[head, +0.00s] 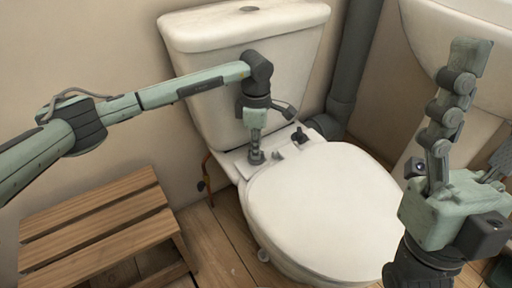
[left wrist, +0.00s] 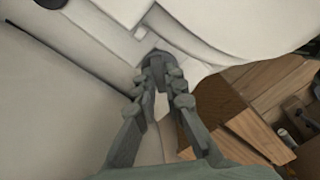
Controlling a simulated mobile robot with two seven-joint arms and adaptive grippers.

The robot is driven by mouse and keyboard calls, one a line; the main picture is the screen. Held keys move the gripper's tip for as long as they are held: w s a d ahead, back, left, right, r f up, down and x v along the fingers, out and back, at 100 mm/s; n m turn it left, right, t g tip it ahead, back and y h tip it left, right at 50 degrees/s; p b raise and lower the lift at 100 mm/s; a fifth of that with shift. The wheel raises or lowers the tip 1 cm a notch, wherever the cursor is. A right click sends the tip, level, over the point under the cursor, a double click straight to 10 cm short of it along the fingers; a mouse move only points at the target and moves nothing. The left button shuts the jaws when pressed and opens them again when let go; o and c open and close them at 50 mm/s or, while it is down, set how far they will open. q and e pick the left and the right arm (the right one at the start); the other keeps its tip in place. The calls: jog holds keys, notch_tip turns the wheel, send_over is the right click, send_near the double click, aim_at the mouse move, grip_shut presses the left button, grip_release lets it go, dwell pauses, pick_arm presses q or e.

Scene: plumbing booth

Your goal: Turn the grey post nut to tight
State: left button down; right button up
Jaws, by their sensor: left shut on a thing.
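The grey post nut (left wrist: 155,51) sits at the left hinge post behind the toilet seat lid, mostly covered by my fingers. My left gripper (head: 256,155) points down over it and is shut on it. In the left wrist view both fingertips (left wrist: 158,64) close around the dark grey nut. How far the nut is turned cannot be told. My right gripper (head: 465,120) is at the right of the head view, away from the toilet. Its fingers look spread, with one partly cut off by the picture edge, and nothing shows between them.
The closed toilet lid (head: 325,200) lies in front of the nut and the cistern (head: 245,35) stands behind it. A second dark post (head: 299,134) is to the right. A wooden slatted bench (head: 95,220) stands at left, and a grey pipe (head: 352,70) runs behind.

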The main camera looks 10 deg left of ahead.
pick_arm(q)
jog(key=c, duration=1.6)
grip_release()
jog(key=shift+r, duration=0.15)
notch_tip(320, 180, up, 7)
jog(key=shift+r, duration=0.15)
